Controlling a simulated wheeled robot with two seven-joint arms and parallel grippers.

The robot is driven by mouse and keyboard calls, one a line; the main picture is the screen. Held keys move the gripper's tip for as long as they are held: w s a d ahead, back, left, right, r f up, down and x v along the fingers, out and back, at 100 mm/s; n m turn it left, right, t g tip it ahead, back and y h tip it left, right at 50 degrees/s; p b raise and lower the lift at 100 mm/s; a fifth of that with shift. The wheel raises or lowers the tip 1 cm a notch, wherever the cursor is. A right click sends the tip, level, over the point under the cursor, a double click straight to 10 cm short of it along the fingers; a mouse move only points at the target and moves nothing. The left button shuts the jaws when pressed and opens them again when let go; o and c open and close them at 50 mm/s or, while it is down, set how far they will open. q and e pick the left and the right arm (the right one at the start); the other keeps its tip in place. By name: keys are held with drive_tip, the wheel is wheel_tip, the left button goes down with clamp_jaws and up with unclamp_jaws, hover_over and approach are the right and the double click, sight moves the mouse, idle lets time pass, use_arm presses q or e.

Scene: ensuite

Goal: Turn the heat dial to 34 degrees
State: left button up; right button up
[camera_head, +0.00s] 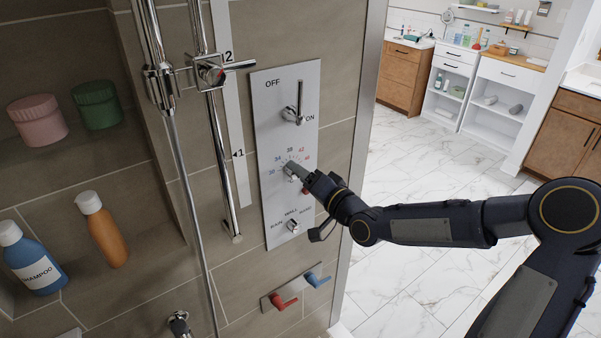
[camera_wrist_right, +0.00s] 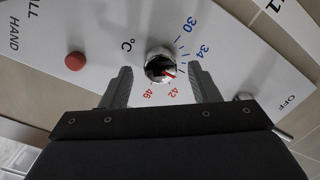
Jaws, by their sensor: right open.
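The heat dial (camera_wrist_right: 160,64) is a small round metal knob on a pale control panel (camera_head: 267,120), with a scale from blue 30 and 34 to red 42 and 46. Its red pointer mark faces the right side of the scale in the wrist view, past 34 and short of 42; the exact reading is unclear. My right gripper (camera_wrist_right: 161,72) is open, one finger on each side of the dial, with gaps showing. In the head view my right gripper (camera_head: 300,176) is at the dial and partly covers it. My left gripper is not in view.
On the panel, an OFF/ON lever (camera_head: 292,114) sits above the dial and a WALL/HAND switch (camera_head: 292,225) below. A vertical shower rail (camera_head: 220,150) stands left. Red (camera_head: 287,302) and blue (camera_head: 318,279) taps are lower. Open floor lies right.

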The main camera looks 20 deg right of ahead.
drive_tip(key=shift+w+a, duration=0.2)
drive_tip(key=shift+w, duration=0.3)
drive_tip(key=shift+c, duration=0.2)
drive_tip(key=c, duration=0.9)
drive_tip(key=shift+a+n+h+b, duration=0.15)
drive_tip(key=shift+n+h+b, duration=0.15)
drive_tip(key=shift+n+b, duration=3.75)
